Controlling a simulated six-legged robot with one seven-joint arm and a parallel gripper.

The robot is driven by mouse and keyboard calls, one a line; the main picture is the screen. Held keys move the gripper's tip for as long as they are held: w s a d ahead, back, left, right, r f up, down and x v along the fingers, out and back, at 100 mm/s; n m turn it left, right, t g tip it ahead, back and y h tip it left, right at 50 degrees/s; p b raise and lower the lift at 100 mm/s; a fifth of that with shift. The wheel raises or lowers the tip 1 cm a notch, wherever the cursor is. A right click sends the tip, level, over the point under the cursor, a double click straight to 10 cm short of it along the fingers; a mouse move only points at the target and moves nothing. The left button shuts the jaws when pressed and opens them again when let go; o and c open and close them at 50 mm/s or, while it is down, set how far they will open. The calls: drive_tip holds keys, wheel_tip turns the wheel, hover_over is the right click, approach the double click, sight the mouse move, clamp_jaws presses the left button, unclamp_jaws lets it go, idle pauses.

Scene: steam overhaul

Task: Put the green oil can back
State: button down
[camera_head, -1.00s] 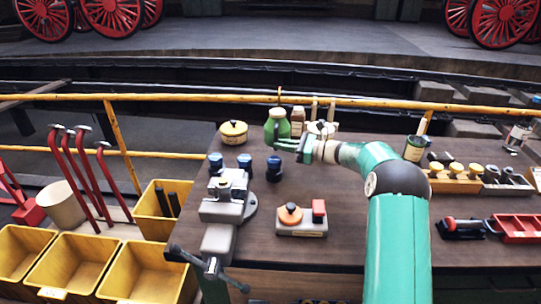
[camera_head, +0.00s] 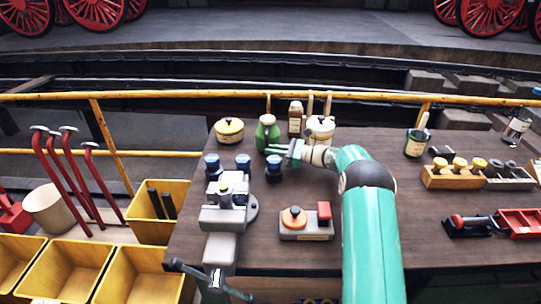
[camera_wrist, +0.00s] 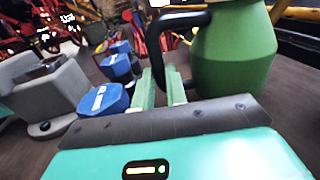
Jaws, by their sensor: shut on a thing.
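The green oil can (camera_head: 267,135) is upright at the back of the workbench in the head view, left of my gripper (camera_head: 278,152). In the wrist view the can (camera_wrist: 235,58) fills the upper right, with its black handle (camera_wrist: 172,70) toward the left. My gripper's green fingers (camera_wrist: 162,88) are closed together on the handle. I cannot tell whether the can's base touches the bench.
A yellow tin (camera_head: 229,132) stands left of the can, and a brown bottle (camera_head: 295,119) and a white tin (camera_head: 320,130) stand to its right. Several blue-capped jars (camera_head: 273,168) and a grey vise (camera_head: 228,205) are nearer. Bare bench (camera_head: 195,240) lies beside the vise.

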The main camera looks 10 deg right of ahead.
drive_tip(key=shift+s+f, duration=0.2)
drive_tip(key=shift+f, duration=0.75)
drive_tip(key=shift+w+f, duration=0.15)
drive_tip(key=shift+f, duration=0.15)
drive_tip(key=shift+r, duration=0.15)
drive_tip(key=c, duration=1.8)
unclamp_jaws()
drive_tip(key=shift+f, duration=0.35)
drive_tip(key=shift+c, duration=0.2)
drive_tip(key=shift+o, duration=0.7)
drive_tip(key=shift+r, duration=0.1)
